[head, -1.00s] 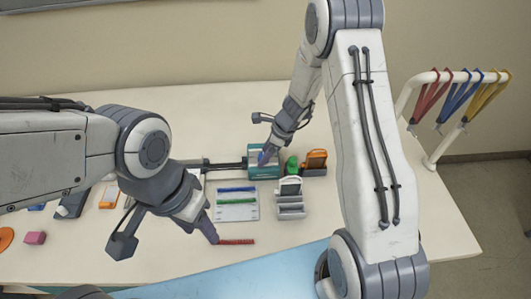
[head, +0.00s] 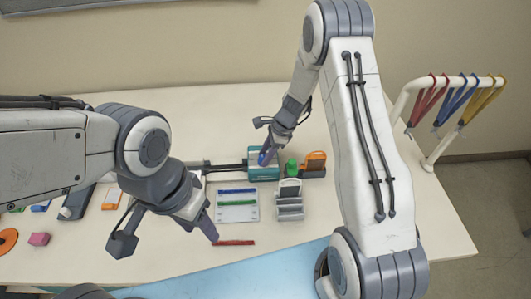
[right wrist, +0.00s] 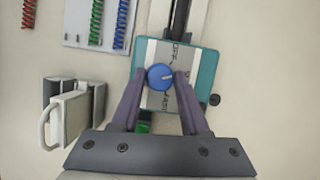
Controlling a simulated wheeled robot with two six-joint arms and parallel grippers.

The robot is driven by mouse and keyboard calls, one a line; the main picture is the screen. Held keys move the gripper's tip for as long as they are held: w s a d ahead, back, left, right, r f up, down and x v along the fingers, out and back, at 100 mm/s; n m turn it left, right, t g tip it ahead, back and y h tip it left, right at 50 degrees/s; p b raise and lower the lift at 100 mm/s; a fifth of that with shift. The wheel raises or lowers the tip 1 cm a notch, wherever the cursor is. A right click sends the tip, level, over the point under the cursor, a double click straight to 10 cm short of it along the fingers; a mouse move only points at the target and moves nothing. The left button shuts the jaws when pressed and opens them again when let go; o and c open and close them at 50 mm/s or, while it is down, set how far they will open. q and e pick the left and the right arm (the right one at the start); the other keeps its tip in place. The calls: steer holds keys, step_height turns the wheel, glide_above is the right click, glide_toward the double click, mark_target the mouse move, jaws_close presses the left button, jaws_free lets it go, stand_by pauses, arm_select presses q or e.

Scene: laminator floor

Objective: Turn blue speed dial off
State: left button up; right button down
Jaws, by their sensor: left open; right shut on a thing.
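The blue speed dial (right wrist: 160,77) is a round knob with a white pointer line, on a white label plate of a teal box (right wrist: 205,78). In the right wrist view the pointer aims to the right and slightly up; OFF is printed above the dial. My right gripper (right wrist: 160,80) is shut on the dial, one finger on each side. In the head view the teal box (head: 264,172) stands mid-table under my right gripper (head: 266,154), which partly hides the dial. My left gripper (head: 213,238) is open and empty, near a red coil (head: 234,242) at the front.
A tray (head: 238,213) with blue and green coils lies left of a grey holder (head: 290,205). A green object (head: 291,167) and an orange object (head: 314,160) stand right of the box. A rack (head: 433,120) with coloured straps is at the right edge.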

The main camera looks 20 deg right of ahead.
steer(key=n+g, duration=0.1)
steer(key=n, duration=0.2)
steer(key=shift+w+n, duration=0.15)
steer(key=shift+n, duration=0.15)
steer(key=shift+n+g+h+b, duration=0.3)
steer(key=shift+n+g, duration=0.6)
steer(key=shift+n, duration=1.4)
steer(key=shift+c, duration=2.1)
jaws_free()
steer(key=b+v, duration=0.2)
steer(key=v, duration=0.8)
steer(key=shift+r+b, duration=0.25)
steer(key=shift+b, duration=0.1)
steer(key=shift+w+a, duration=0.15)
